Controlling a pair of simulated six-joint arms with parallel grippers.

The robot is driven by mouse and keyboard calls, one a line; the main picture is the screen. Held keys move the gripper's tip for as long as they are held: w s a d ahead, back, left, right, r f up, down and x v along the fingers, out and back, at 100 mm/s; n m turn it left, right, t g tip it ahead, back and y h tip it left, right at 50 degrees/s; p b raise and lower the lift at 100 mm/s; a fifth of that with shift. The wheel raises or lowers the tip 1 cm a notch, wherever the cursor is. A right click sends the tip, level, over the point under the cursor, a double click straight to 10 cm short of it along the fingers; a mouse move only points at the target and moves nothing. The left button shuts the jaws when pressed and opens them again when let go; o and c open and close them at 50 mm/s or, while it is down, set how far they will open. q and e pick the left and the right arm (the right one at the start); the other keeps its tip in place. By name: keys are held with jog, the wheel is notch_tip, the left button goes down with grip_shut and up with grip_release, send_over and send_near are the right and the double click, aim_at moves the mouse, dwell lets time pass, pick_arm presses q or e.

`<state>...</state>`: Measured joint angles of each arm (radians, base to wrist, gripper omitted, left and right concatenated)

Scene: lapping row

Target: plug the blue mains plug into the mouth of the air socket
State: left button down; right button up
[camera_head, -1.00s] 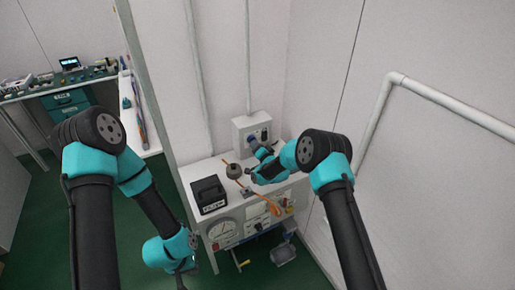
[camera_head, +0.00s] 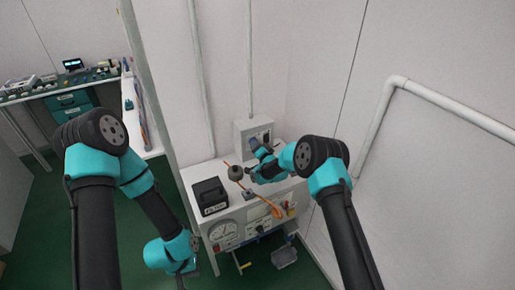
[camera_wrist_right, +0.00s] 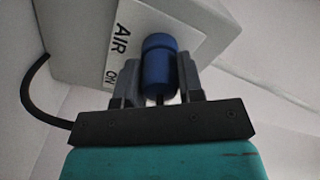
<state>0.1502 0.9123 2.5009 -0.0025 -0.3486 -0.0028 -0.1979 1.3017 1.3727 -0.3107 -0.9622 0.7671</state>
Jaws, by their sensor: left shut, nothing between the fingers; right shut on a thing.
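The blue mains plug (camera_wrist_right: 158,68) is between the fingers of my right gripper (camera_wrist_right: 160,80), which is shut on it. In the head view my right gripper (camera_head: 258,150) is at the front of the grey box with the air socket (camera_head: 243,128). In the right wrist view the plug is in front of that box's face, beside the AIR label (camera_wrist_right: 121,30). The socket mouth is hidden behind the plug, so I cannot tell whether the plug is in it. My left gripper (camera_head: 181,280) is low at the bottom edge, shut and empty, partly out of frame.
Below the box, a white bench panel (camera_head: 228,203) carries a black box (camera_head: 210,195), a dark round knob (camera_head: 235,173) and an orange cable (camera_head: 263,203). A gauge (camera_head: 222,231) is on its front. Walls stand close behind and to the right.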

jog(key=o, duration=1)
jog(key=v, duration=1.7)
jog(key=shift+s+f, duration=0.1)
jog(key=shift+s, duration=0.1)
jog(key=s+d+f+n+g+h, duration=0.1)
jog(key=s+d+f+g, duration=0.3)
jog(key=s, duration=0.4)
jog(key=s+d+f+n+g+h, duration=0.1)
jog(key=s+d+f+g+h, duration=0.15)
jog(key=s+d+f, duration=0.4)
jog(key=s+d+f+g+h, duration=0.1)
jog(key=s+d+f+g, duration=0.25)
jog(key=s, duration=0.55)
jog(key=s+g, duration=0.1)
jog(key=s, duration=0.3)
jog(key=s+d+n+g, duration=0.1)
jog(key=s+g, duration=0.1)
jog(key=s, duration=0.2)
jog(key=s+g, duration=0.2)
jog(key=s, duration=0.2)
jog(key=shift+d+r, duration=0.3)
